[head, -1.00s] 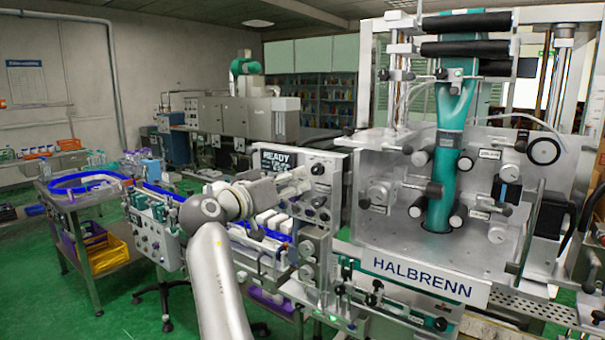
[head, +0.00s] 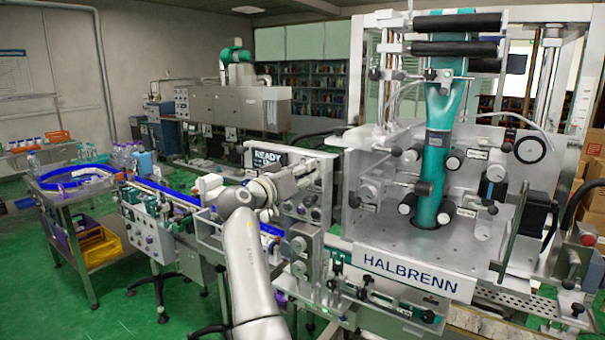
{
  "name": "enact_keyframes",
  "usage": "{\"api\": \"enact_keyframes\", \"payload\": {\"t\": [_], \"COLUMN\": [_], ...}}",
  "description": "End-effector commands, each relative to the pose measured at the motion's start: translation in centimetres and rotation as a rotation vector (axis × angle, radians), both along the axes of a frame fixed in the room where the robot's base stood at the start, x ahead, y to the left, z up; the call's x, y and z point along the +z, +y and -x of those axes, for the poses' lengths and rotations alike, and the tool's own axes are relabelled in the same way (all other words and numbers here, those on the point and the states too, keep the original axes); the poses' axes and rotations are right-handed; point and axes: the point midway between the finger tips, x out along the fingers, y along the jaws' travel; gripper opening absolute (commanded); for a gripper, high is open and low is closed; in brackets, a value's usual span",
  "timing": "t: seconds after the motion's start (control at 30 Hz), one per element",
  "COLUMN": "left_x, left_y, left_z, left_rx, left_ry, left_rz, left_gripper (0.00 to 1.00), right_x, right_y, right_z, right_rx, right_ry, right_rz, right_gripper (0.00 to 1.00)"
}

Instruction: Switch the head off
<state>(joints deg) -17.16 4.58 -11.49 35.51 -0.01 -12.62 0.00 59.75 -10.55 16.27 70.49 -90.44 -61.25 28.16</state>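The HALBRENN sleeve applicator (head: 375,235) stands at the right, with teal film (head: 437,150) running down through its head. Its grey control panel (head: 326,190) is left of the head and carries a dark display (head: 268,158) reading READY. Several dark knobs or switches (head: 308,201) sit on the panel; their labels are too small to read. My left gripper is not in view.
A conveyor with blue rails (head: 160,190) runs from a round feed table (head: 75,178) at the left towards the applicator. A yellow crate (head: 100,245) is under the table. Green floor lies open at the lower left.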

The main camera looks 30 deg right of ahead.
Motion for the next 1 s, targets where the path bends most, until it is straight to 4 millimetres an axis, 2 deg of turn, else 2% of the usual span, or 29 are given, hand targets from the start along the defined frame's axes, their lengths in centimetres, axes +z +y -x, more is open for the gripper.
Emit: {"api": "enact_keyframes", "payload": {"t": [0.03,0.23,0.67,1.0], "left_x": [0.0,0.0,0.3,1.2], "left_y": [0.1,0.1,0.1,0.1], "left_z": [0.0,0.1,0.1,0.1], "left_rx": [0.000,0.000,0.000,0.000], "left_ry": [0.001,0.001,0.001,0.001], "left_rz": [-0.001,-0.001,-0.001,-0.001], "left_gripper": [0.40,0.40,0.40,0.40], "right_x": [0.0,0.0,0.0,0.2], "right_y": [0.0,0.0,0.0,0.0], "right_z": [0.0,0.0,0.0,0.1], "right_rx": [0.000,0.000,0.001,-0.001], "right_ry": [0.000,0.000,0.087,0.348], "right_rz": [0.000,0.000,0.036,0.144], "right_gripper": [0.25,0.00,0.00,0.00]}}
